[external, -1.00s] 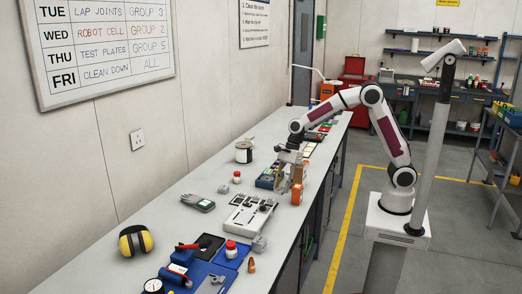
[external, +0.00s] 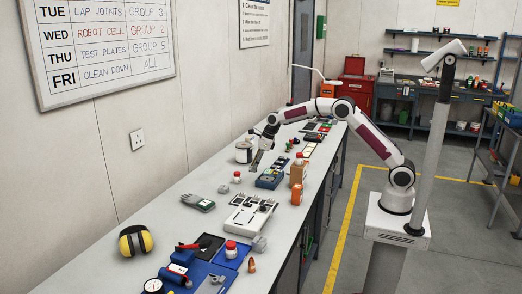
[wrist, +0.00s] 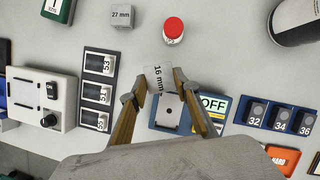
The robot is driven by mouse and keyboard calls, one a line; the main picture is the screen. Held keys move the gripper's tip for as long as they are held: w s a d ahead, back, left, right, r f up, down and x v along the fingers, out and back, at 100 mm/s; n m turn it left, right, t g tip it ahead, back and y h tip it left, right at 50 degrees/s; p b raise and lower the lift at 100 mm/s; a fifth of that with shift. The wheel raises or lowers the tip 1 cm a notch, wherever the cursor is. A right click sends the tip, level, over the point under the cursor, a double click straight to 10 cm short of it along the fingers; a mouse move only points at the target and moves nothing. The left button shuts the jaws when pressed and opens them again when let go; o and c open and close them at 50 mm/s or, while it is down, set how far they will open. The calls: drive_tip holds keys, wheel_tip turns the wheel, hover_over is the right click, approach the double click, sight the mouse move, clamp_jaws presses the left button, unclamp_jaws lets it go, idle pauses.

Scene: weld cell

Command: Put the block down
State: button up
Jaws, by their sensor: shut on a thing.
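A small grey block marked "16 mm" (wrist: 158,77) is held between the two fingertips of my gripper (wrist: 153,98) in the wrist view. The gripper also shows in the external view (external: 256,164), pointing down over the bench near the white can; the block is too small to make out there. In the wrist view the block appears above a blue unit with an "OFF" label (wrist: 212,103), which lies partly behind the fingers. I cannot tell the block's exact height above the bench.
A grey "27 mm" block (wrist: 122,16) and a red-capped jar (wrist: 173,29) stand on the bench. A large can (wrist: 295,20) is at upper right. A panel numbered 32, 34, 36 (wrist: 241,113) lies right, and a white control box (wrist: 42,95) left.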

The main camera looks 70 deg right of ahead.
sight(251, 175)
drive_tip(key=w+d+m+h, duration=0.1)
drive_tip(key=w+d+m, duration=0.3)
drive_tip(key=d, duration=0.6)
drive_tip(key=shift+w+f+h, duration=0.35)
drive_tip(key=shift+w+h, duration=0.05)
drive_tip(key=shift+w, duration=0.4)
drive_tip(key=shift+f, duration=0.1)
drive_tip(key=shift+f, duration=1.95)
drive_tip(key=shift+f, duration=0.1)
drive_tip(key=shift+f, duration=1.9)
drive_tip(key=shift+f, duration=0.15)
drive_tip(key=o, duration=1.2)
